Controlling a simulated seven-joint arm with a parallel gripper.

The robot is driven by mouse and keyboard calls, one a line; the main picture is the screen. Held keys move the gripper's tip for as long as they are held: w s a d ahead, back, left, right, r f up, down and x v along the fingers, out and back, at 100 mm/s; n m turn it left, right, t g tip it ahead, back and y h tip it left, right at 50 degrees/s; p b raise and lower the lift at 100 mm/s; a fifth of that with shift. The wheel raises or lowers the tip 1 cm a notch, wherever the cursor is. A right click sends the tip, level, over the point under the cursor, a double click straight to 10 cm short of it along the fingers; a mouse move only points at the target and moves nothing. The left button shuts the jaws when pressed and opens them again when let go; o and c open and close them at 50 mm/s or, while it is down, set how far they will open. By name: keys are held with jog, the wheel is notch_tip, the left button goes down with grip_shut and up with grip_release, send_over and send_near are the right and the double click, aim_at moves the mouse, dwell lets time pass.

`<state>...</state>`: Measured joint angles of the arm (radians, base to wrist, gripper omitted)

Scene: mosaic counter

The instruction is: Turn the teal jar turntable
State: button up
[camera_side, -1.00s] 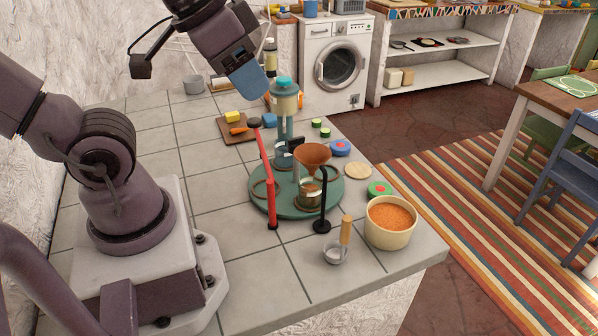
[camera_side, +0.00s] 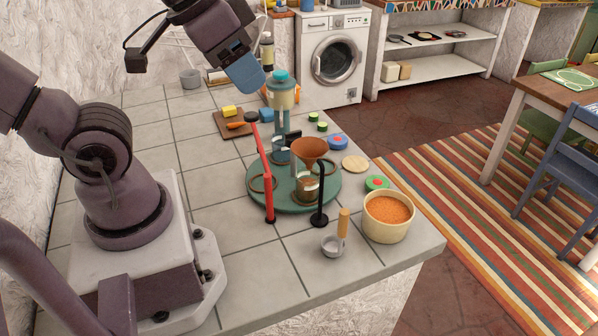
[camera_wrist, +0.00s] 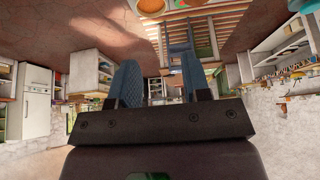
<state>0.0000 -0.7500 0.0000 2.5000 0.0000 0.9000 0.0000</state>
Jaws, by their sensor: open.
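The teal turntable (camera_side: 285,200) is a round disc on the tiled counter in the side view. On it stand a jar (camera_side: 306,187) under a copper-coloured funnel (camera_side: 309,151) and a teal stand at the back. A dispenser with a teal cap (camera_side: 281,88) rises above the back of the disc. A red lever with a dark knob (camera_side: 262,170) and a black post (camera_side: 321,197) stand at its front edge.
A bowl of orange grains (camera_side: 388,216) and a small cup with a wooden handle (camera_side: 335,242) sit at the front right. A wooden board (camera_side: 233,126) with a yellow block lies at the back left. Coloured discs and a round wooden lid (camera_side: 355,163) lie right of the turntable. The left-front tiles are bare.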

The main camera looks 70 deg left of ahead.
jog(key=o, duration=0.3)
jog(key=shift+a, duration=0.1)
jog(key=shift+o, duration=0.7)
jog(key=w+a+f+n+g, duration=0.4)
jog(key=w+a+f+n, duration=0.2)
jog(key=w+a, duration=0.1)
jog(key=shift+w+a+n, duration=0.25)
jog(key=shift+a+n, duration=0.05)
jog(key=shift+a, duration=0.45)
jog(key=n+g, duration=0.2)
jog(key=n, duration=0.9)
send_near(293, 132)
notch_tip(293, 132, down, 10)
jog(key=shift+s+f, duration=0.1)
jog(key=shift+f, duration=0.1)
jog(key=c, duration=1.3)
